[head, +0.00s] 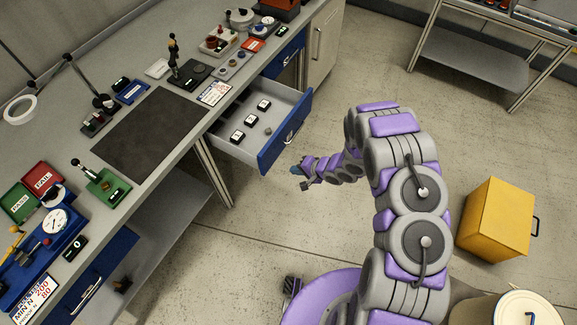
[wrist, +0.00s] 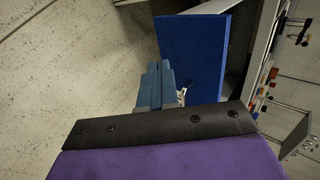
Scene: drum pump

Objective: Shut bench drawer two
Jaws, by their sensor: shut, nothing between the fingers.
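A bench drawer (head: 286,130) with a blue front stands pulled out from under the bench, with several small dark items lying inside. Its blue front also shows in the wrist view (wrist: 195,45), with a pale handle (wrist: 182,94) partly hidden behind my fingers. I cannot read a number on it. My gripper (head: 300,178) is shut and empty, in front of the drawer front and a little below its handle (head: 292,134) in the head view. In the wrist view its blue fingers (wrist: 155,85) are together beside the drawer front. I cannot tell whether they touch it.
The bench top (head: 130,85) holds a dark mat (head: 150,132), gauges and small tools. Another blue drawer front (head: 285,58) sits beyond the open one. A yellow box (head: 497,220) stands on the floor at right.

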